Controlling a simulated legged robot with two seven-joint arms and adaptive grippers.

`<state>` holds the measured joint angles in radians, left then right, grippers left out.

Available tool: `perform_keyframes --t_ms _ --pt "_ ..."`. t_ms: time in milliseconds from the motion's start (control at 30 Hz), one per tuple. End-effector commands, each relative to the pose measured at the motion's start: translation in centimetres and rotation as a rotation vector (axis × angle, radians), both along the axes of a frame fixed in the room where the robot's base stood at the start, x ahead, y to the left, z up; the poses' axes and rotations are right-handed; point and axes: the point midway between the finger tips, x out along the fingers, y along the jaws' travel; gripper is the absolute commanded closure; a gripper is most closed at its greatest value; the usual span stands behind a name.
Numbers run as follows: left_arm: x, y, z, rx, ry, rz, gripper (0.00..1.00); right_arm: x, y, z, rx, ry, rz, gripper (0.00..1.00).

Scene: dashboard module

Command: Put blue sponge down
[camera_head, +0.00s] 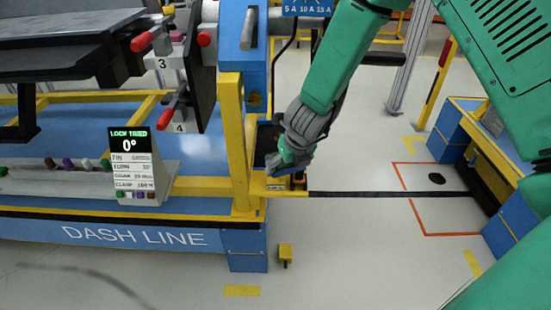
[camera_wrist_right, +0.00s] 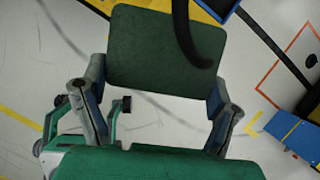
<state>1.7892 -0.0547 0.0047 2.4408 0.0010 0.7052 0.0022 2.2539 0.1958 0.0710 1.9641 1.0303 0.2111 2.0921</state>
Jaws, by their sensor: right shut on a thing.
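My right gripper (camera_head: 290,150) reaches down beside the yellow post at the right end of the dash line. It is shut on a block, which looks teal in the head view (camera_head: 283,160) and dark green in the right wrist view (camera_wrist_right: 150,50). I take the block to be the sponge, though its face does not look blue. In the right wrist view the two fingers of the gripper (camera_wrist_right: 155,95) stand on either side of it. The gripper covers part of the block in the head view, and I cannot tell whether it touches anything below. My left gripper is not in view.
A yellow post (camera_head: 232,140) stands just left of the gripper. A yellow rail (camera_head: 215,187) and a black strip (camera_head: 360,193) run near it. A red-outlined floor area (camera_head: 440,215) lies to the right. A display (camera_head: 132,165) stands on the bench. A black curved cable (camera_wrist_right: 185,35) crosses the block's view.

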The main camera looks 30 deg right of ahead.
Motion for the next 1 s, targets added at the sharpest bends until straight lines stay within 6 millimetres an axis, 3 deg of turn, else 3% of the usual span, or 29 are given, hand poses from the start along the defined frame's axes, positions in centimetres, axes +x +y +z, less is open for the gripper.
perform_keyframes --t_ms 233,500,700,733,1000 --pt "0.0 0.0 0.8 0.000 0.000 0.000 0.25 5.3 -3.2 0.2 -0.011 -0.005 -0.001 0.28" --pt "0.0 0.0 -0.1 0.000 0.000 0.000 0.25 11.3 -6.9 -0.2 -0.005 -0.006 -0.002 0.28" --pt "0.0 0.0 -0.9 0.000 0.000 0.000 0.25 14.7 -8.9 -0.2 -0.004 -0.005 0.000 0.28" --pt "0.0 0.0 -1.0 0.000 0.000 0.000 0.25 15.1 -9.2 -0.1 -0.004 -0.004 0.000 0.28" --pt "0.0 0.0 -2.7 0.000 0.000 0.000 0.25 14.8 -9.1 -6.0 0.000 -0.001 -0.002 0.28"
